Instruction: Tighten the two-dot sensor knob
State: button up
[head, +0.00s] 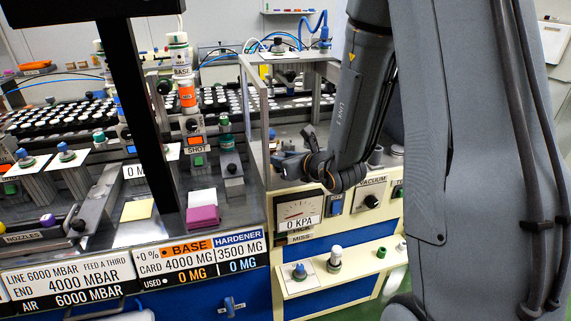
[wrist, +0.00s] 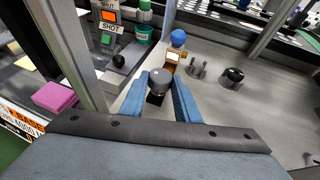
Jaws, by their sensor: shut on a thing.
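My gripper (wrist: 163,84) has its two blue fingers on either side of a grey round knob (wrist: 158,80) in the wrist view, and is shut on it. The knob stands on a dark base low on the grey bench surface. No dot marks can be made out on it, so I cannot tell whether it is the two-dot sensor knob. Beyond it, a blue knob (wrist: 179,38) tops a small tan-framed unit. In the head view my gripper is at the bench behind the gauge panel, and my arm hides much of that area.
A black knob (wrist: 233,75) and a pronged grey fitting (wrist: 197,68) stand to the right on the bench. A metal frame post (wrist: 82,50) rises close on the left. The gauge panel (head: 300,209) reads 0 KPA. A pink block (head: 203,217) lies left of the frame.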

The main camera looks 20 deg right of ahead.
jog(key=shift+w+a+r+m+t+h+b, duration=0.1)
jog(key=shift+w+r+m+t+h+b, duration=0.05)
jog(key=shift+m+t+h+b, duration=0.2)
jog(key=o, duration=1.1)
jog(key=shift+c, duration=0.2)
jog(key=shift+v, duration=1.65)
jog(key=p+v, duration=0.3)
jog(key=p, duration=0.1)
jog(key=shift+w+p, duration=0.1)
jog(key=shift+p, duration=0.3)
jog(key=p+v, duration=0.1)
jog(key=p, duration=0.2)
jog(key=shift+s+r, duration=0.15)
jog(key=shift+s, duration=0.1)
